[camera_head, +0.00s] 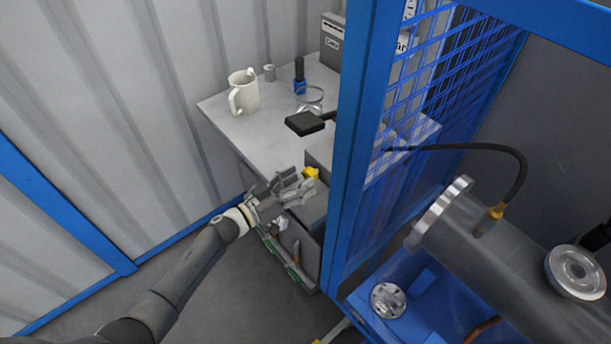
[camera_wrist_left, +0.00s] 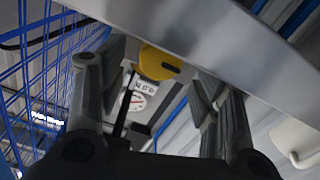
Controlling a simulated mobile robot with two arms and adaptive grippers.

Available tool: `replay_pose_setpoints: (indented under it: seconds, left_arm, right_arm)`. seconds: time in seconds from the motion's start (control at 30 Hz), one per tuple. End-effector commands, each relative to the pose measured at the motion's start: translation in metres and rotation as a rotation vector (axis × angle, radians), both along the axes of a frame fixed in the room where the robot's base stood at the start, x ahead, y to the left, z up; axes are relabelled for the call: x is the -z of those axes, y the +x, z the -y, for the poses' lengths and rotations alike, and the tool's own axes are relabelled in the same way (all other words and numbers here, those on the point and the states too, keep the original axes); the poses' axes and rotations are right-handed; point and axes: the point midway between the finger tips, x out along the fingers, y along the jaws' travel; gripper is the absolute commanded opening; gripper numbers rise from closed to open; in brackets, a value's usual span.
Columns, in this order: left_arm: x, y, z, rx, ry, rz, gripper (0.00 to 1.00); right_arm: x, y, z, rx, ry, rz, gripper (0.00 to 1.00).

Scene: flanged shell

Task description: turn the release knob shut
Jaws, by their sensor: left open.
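A small yellow part, which looks like the release knob (camera_head: 310,172), shows at the front of the grey box at the bench edge, just beyond my left gripper. My left gripper (camera_head: 299,184) is open, with its fingers close to the knob. In the left wrist view the yellow knob (camera_wrist_left: 158,62) appears between the two spread fingers of the left gripper (camera_wrist_left: 160,78), nearer the left finger. I cannot tell whether a finger touches it. The knob's turn position is too small to read. My right gripper is not in view.
A blue post (camera_head: 362,130) and mesh stand close right of the gripper.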

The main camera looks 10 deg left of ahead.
Motion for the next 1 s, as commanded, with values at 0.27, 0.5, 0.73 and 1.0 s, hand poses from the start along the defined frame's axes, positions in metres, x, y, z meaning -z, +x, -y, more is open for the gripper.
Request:
replay_pose_setpoints:
  seconds: [0.27,0.5,0.73,1.0]
  left_arm:
    - [0.001,0.018,0.018,-0.001,-0.001,-0.001,0.59]
    - [0.000,0.019,0.019,-0.001,0.000,0.000,0.59]
    - [0.001,0.019,0.018,-0.001,0.000,0.000,0.35]
    - [0.001,0.019,0.018,-0.002,0.006,0.004,0.14]
  right_arm:
    - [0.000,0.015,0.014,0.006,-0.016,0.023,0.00]
    - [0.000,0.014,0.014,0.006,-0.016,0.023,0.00]
    - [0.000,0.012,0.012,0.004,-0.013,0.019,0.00]
    - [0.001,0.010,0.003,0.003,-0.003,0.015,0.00]
